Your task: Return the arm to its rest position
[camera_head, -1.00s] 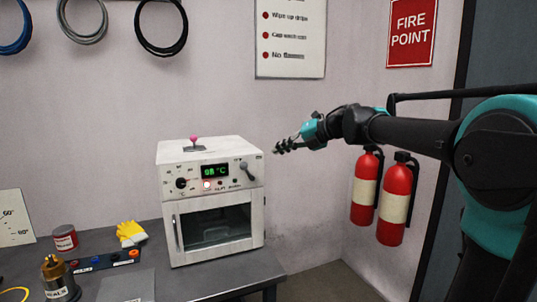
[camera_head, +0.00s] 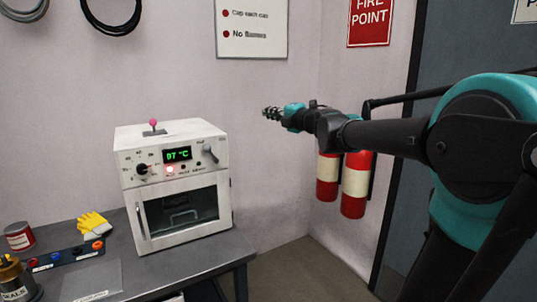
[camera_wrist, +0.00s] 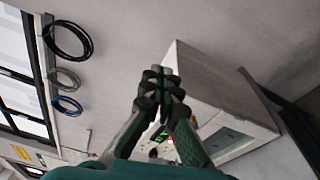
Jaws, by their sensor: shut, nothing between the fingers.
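My gripper (camera_head: 272,113) is raised in the air to the right of the white oven and a little above its top. Its fingers are together and hold nothing. In the wrist view my gripper (camera_wrist: 161,88) points ahead with its fingertips meeting. My arm reaches in from the right side of the head view. The white oven (camera_head: 170,190) stands on the grey table, its door shut and its green display lit. The oven also shows in the wrist view (camera_wrist: 222,90), tilted, behind and to the right of the fingers.
The grey table (camera_head: 205,262) holds yellow gloves (camera_head: 93,224), a red tin (camera_head: 19,236) and a brass-topped pot (camera_head: 14,280) at left. Two fire extinguishers (camera_head: 356,185) hang behind my arm. A wall sign (camera_head: 251,28) is above. The air around my gripper looks clear.

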